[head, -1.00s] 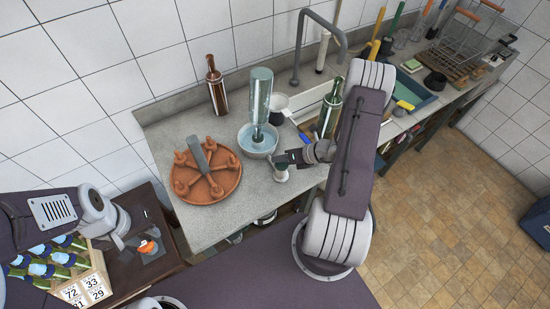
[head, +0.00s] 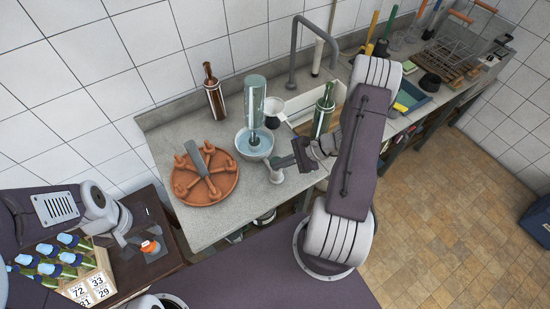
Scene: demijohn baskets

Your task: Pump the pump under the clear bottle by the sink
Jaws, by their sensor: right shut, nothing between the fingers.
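The clear bottle (head: 255,98) stands upside down over a pale blue-grey bowl (head: 243,152) on the counter, left of the sink. The pump under it is mostly hidden by the bottle and bowl. My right gripper (head: 283,162) reaches in from the right, low over the counter, just right of the bowl. It is shut and holds nothing. A small round pale object (head: 276,176) lies at its fingertips; I cannot tell whether they touch. My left gripper (head: 136,243) is at the lower left over a dark wooden surface, far from the bowl; its jaws are unclear.
A brown bottle (head: 213,92) stands behind the bowl. A round terracotta rack with pegs (head: 222,186) is left of it. A crate of bottles (head: 85,286) is lower left.

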